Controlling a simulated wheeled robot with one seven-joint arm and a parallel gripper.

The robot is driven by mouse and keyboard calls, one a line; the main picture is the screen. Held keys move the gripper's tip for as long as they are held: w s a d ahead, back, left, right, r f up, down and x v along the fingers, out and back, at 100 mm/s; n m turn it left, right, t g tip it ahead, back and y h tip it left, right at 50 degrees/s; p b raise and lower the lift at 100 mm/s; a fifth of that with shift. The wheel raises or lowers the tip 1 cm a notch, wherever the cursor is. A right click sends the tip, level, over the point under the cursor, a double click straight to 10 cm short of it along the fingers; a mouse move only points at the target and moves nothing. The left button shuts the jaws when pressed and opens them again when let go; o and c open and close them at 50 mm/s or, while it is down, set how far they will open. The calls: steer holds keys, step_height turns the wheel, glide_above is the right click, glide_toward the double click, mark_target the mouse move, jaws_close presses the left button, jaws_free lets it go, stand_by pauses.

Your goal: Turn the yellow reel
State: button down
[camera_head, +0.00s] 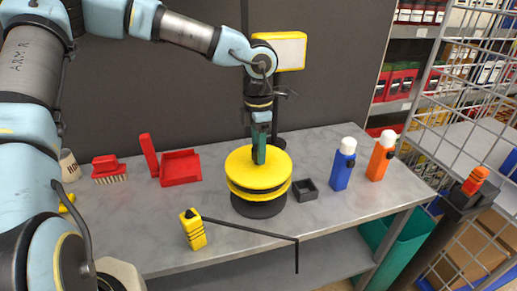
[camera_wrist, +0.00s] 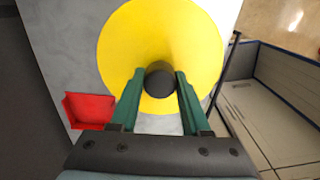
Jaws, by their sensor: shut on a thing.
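The yellow reel (camera_head: 245,172) sits on a dark round base (camera_head: 258,208) in the middle of the grey table. It has a round yellow top and a dark band around its side. My gripper (camera_head: 259,150) comes down from above onto the reel's top. In the wrist view the two green fingers (camera_wrist: 160,88) are shut on a dark round knob (camera_wrist: 160,77), one finger on each side. In the head view the fingers hide the knob.
A small dark square tray (camera_head: 305,190) stands just right of the reel. A blue bottle (camera_head: 342,170) and an orange bottle (camera_head: 380,158) stand farther right. A yellow block-like item (camera_head: 193,230) with a dark bar is in front left. A red dustpan (camera_head: 180,167) lies behind left.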

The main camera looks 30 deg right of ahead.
steer(key=shift+f+m, duration=0.1)
steer(key=shift+m, duration=0.2)
steer(key=shift+c, duration=1.8)
jaws_free()
step_height(320, 180, up, 11)
steer(key=b, duration=0.1)
